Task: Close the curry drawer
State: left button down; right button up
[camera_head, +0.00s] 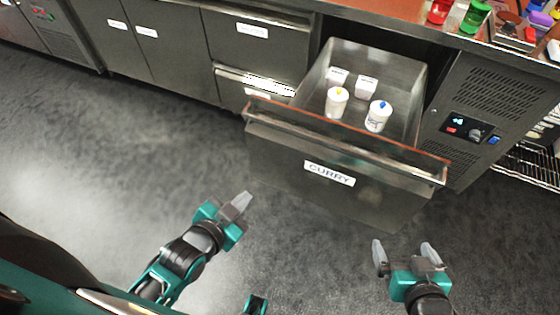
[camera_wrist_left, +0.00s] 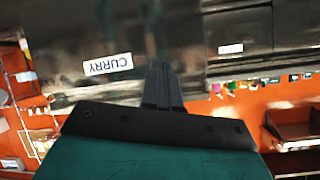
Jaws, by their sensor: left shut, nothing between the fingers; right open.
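The curry drawer (camera_head: 290,165) is a steel drawer pulled far out of the counter, with a white CURRY label (camera_head: 329,173) on its front. It holds two white tubs (camera_head: 337,102), one with a yellow top and one with a blue top, and two small white boxes (camera_head: 366,86). My left gripper (camera_head: 243,200) is shut and empty, in front of the drawer's left part and apart from it in the head view. In the left wrist view, its fingers (camera_wrist_left: 162,85) show beside the label (camera_wrist_left: 108,64). My right gripper (camera_head: 404,250) is open and empty, near the drawer's lower right corner.
Shut drawers (camera_head: 257,45) and cabinet doors (camera_head: 135,50) line the counter to the left. A control panel (camera_head: 468,129) sits right of the drawer. Red and green containers (camera_head: 475,15) stand on the counter. The floor (camera_head: 120,150) is clear.

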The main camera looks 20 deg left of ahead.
pick_arm(q)
jog(key=f+m+t, duration=0.1)
jog(key=m, duration=0.2)
jog(key=m+t+b, duration=0.4)
jog(key=m+b, duration=0.2)
jog(key=m, duration=0.4)
send_near(277, 150)
jog(key=w, duration=0.3)
jog(key=w+d, duration=0.1)
jog(key=w, duration=0.1)
jog(key=shift+w+f, duration=0.3)
jog(key=shift+w, duration=0.5)
pick_arm(e)
jog(key=shift+w+a+f+y, duration=0.2)
jog(key=shift+w+a+f, duration=0.2)
jog(key=shift+a+f, duration=0.25)
jog(key=shift+w+a+f+y, duration=0.2)
jog(key=shift+w+a+f, duration=0.2)
jog(key=shift+a+f, duration=0.2)
pick_arm(q)
jog(key=shift+w, duration=0.2)
